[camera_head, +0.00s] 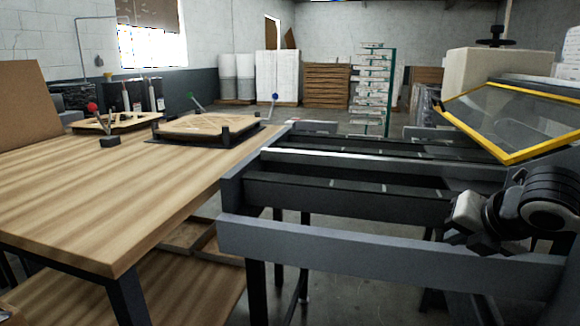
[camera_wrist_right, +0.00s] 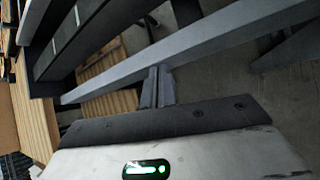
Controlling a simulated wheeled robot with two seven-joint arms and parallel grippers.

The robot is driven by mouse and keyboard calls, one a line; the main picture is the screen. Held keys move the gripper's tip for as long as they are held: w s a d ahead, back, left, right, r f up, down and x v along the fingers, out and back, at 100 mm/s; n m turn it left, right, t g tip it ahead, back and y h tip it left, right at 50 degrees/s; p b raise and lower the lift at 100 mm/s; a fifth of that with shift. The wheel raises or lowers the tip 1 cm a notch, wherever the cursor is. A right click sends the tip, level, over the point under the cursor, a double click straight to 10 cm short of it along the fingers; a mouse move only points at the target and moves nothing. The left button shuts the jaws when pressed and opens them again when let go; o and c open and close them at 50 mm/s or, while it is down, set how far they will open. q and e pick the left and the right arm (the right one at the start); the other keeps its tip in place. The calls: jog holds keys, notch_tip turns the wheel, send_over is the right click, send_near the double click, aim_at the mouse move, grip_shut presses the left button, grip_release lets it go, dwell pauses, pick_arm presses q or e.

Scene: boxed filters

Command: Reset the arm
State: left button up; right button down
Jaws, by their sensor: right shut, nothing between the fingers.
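My right arm comes in from the right edge of the head view, in front of the grey metal conveyor frame (camera_head: 345,240). My right gripper (camera_head: 453,236) is at the right end of the frame's near rail, partly dark against it. In the right wrist view the two fingers of the right gripper (camera_wrist_right: 158,78) are together, with nothing between them. The frame's rail (camera_wrist_right: 205,42) passes behind the fingertips there; I cannot tell whether they touch. My left arm and gripper are not in view.
A wooden table (camera_head: 110,195) stands at left, its front part bare. A fixture with a wooden-looking panel (camera_head: 205,125) sits at its back. A yellow-edged clear guard (camera_head: 515,110) hangs over the frame's right side. Stacked boxes (camera_head: 327,85) stand far back.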

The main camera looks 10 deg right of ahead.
jog(key=s+a+f+m+y+p, duration=0.25)
jog(key=a+f+m+y, duration=0.45)
jog(key=a+f, duration=1)
jog(key=s+a+f+m+t+h, duration=0.1)
jog(key=s+a+f+m, duration=0.3)
jog(key=m, duration=0.5)
jog(key=s+a+f+m+t+h, duration=0.1)
jog(key=s+a+f+m, duration=0.3)
jog(key=s+m, duration=0.3)
jog(key=shift+s+a+f+m+p, duration=0.15)
jog(key=shift+s+a+m+p, duration=0.2)
jog(key=shift+a+m, duration=0.6)
jog(key=shift+d+m, duration=0.2)
jog(key=shift+m, duration=0.05)
